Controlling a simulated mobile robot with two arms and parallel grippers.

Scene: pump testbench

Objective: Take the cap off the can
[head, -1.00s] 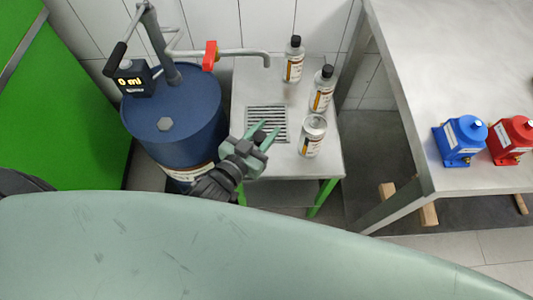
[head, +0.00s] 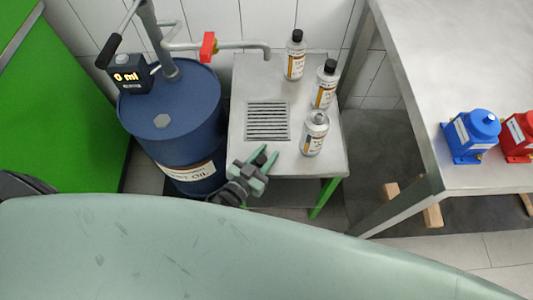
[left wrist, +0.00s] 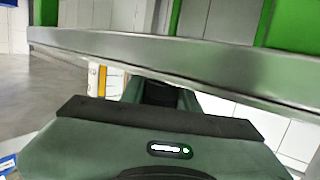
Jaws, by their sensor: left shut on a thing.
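The can (head: 314,134) stands upright on the small steel table, with a bare silver top and no cap on it. My left gripper (head: 265,157) is at the table's front edge, to the left of the can and apart from it. Its fingers are shut on a small dark thing, which looks like the black cap (left wrist: 160,93) in the left wrist view; the fingers largely hide it in the head view. Two other cans, a nearer one (head: 325,84) and a farther one (head: 295,55), stand behind with black caps on. My right gripper is not in view.
The small steel table (head: 285,172) has a drain grate (head: 267,121) under a spout with a red handle (head: 208,46). A blue barrel (head: 185,125) stands left of it. A larger steel table (head: 440,60) on the right bears blue (head: 470,137) and red (head: 517,135) pumps.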

